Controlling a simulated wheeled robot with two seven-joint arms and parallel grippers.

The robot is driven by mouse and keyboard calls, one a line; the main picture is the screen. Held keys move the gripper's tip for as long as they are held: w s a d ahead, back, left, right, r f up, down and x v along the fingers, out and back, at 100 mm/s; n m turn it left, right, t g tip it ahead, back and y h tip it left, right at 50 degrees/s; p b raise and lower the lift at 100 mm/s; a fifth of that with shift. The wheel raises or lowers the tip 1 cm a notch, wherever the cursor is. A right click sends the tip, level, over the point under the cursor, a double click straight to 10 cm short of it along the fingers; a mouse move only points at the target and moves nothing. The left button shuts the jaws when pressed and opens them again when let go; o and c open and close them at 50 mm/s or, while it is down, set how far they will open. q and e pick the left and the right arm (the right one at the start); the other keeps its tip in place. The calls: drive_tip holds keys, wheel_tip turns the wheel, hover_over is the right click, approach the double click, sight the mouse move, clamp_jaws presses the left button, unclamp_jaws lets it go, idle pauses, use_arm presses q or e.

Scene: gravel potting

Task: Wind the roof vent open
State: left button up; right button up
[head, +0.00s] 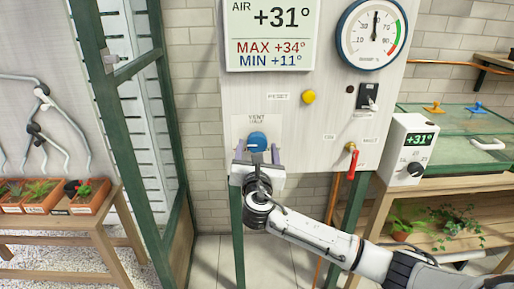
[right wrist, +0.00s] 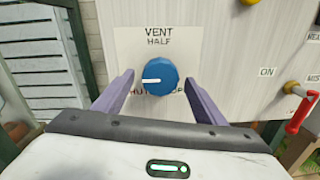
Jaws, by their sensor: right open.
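The vent knob (head: 257,141) is a round blue dial on a white panel, under a label reading VENT HALF. In the right wrist view the knob (right wrist: 162,77) has a white pointer mark toward the left. Lettering below it is partly hidden by the knob and my gripper; SHUT is partly readable at lower left. My right gripper (head: 257,156) is open in front of the knob. In the right wrist view its purple fingers stand on either side of the knob, with visible gaps. The roof vent itself is not recognisable in either view.
A yellow button (head: 309,97) and a red-handled valve (head: 351,162) are on the same panel (head: 225,110), right of the knob. A dial gauge (head: 372,35) and air display (head: 268,35) are above. A green-framed glass door (head: 125,70) stands left. Wooden benches flank the panel.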

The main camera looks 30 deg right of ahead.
drive_tip(key=shift+w+d, duration=0.25)
drive_tip(key=shift+w, duration=0.15)
drive_tip(key=shift+c, duration=0.5)
drive_tip(key=c, duration=1)
drive_tip(key=shift+o, duration=0.3)
